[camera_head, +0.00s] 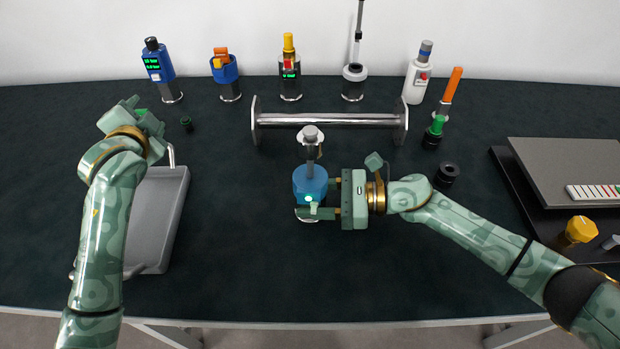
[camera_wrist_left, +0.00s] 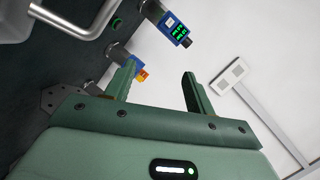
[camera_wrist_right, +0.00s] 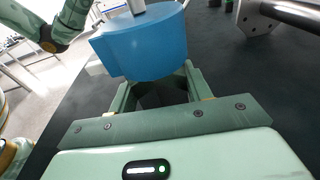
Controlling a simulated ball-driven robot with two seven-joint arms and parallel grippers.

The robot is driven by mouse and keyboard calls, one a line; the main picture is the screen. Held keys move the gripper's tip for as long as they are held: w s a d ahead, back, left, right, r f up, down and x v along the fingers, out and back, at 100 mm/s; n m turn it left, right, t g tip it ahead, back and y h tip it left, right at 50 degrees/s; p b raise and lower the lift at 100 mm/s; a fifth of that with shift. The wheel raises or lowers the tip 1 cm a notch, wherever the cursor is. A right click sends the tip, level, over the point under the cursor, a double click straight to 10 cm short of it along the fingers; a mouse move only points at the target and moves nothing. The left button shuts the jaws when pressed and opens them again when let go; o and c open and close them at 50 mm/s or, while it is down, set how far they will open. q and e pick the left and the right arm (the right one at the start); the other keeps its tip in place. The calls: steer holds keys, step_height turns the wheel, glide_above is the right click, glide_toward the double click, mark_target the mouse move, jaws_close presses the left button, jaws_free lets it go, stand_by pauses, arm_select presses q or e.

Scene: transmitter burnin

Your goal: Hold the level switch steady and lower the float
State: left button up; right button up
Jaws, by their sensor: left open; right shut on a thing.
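A blue-bodied device (camera_head: 310,184), which looks like the level switch, stands upright near the table's middle. It has a small green light low on its front, and a metal stem (camera_head: 310,155) rises from it to a grey cap (camera_head: 310,134). I cannot tell for sure which part is the float. My right gripper (camera_head: 320,198) is shut on the blue body from the right; the body also fills the top of the right wrist view (camera_wrist_right: 145,45). My left gripper (camera_head: 142,116) is open and empty at the left, well apart from the device, above the tray's far end.
A metal bar on two end plates (camera_head: 330,120) stands just behind the device. A grey tray (camera_head: 172,225) lies at left. Several instruments line the back, including a tall-rod one (camera_head: 354,72). A black ring (camera_head: 446,174) and a dark panel (camera_head: 510,185) are at right. The front middle is clear.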

arm_select(q)
steer(key=s+d+n+t+h, duration=0.1)
steer(key=s+d+h, duration=0.2)
steer(key=d, duration=0.4)
steer(key=s+d+n+h, duration=0.1)
steer(key=s+d+h, duration=0.15)
steer(key=d, duration=0.55)
steer(key=n+g+h, duration=0.1)
steer(key=n+h, duration=0.1)
steer(key=h, duration=0.5)
glide_toward(303, 151)
steer(key=shift+y, duration=0.25)
steer(key=x, duration=0.4)
steer(key=shift+w+d, duration=0.2)
steer(key=shift+w, duration=0.15)
steer(key=shift+d+r, duration=0.1)
steer(key=shift+d, duration=0.15)
steer(key=shift+w+d, duration=0.2)
steer(key=shift+w, duration=0.15)
steer(key=shift+x, duration=2.95)
steer(key=c, duration=0.9)
